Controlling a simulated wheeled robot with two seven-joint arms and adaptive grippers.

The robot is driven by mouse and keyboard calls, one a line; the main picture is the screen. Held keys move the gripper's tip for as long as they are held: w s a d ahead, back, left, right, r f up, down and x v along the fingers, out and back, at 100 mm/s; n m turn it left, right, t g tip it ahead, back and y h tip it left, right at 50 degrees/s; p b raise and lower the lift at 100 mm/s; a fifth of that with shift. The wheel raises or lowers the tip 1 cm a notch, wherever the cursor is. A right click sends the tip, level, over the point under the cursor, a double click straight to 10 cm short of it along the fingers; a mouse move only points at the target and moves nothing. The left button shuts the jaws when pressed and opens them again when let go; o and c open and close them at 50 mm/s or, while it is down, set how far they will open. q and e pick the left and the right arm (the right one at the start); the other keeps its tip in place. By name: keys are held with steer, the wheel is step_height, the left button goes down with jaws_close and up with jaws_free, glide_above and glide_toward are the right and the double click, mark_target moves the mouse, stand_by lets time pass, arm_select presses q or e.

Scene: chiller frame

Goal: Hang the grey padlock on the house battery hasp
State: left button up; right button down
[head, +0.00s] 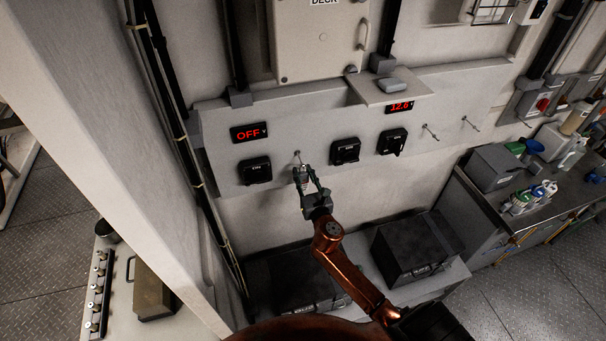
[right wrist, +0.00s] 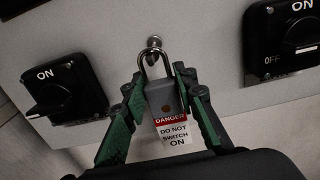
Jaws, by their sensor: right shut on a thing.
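My right gripper (head: 302,176) is shut on the grey padlock (right wrist: 161,97), just in front of the wall panel. The padlock is upright, with its shackle up and a red and white danger tag hanging below. The shackle's top overlaps a metal peg (right wrist: 154,42) on the panel; I cannot tell if it is around it. The peg also shows in the head view (head: 297,155). Black rotary switches stand left (head: 255,170) and right (head: 345,151) of the peg, with another (head: 391,142) further right. Their name labels and hasps are too small to tell. My left gripper is out of view.
A red OFF display (head: 249,132) sits above the left switch. A small shelf (head: 402,97) juts out above the right-hand switches. Two empty pegs (head: 430,131) (head: 470,122) stick out further right. Black battery boxes (head: 416,247) stand below the panel.

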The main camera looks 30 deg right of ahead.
steer(key=c, duration=1.5)
jaws_free()
steer(key=shift+o, duration=0.2)
